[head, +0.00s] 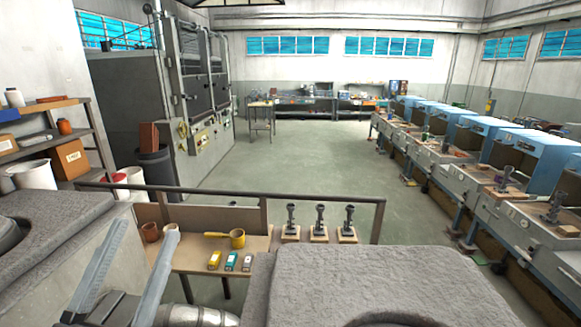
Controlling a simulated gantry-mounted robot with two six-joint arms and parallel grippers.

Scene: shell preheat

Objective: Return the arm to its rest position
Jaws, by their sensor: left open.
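My left gripper (145,230) is in the lower left of the head view. Its two long pale-grey fingers point up and are spread apart, with nothing held between them. The fingertips overlap the left end of the wooden bench (190,262) in the picture; I cannot tell how far above it they are. My right gripper is not in view.
Rough grey blocks stand at the lower left (60,225) and lower right (350,275). The bench holds a yellow ladle (237,238), several small items and three dark pieces on wooden bases (319,222). A dark rail (300,196) crosses behind. The floor beyond is clear.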

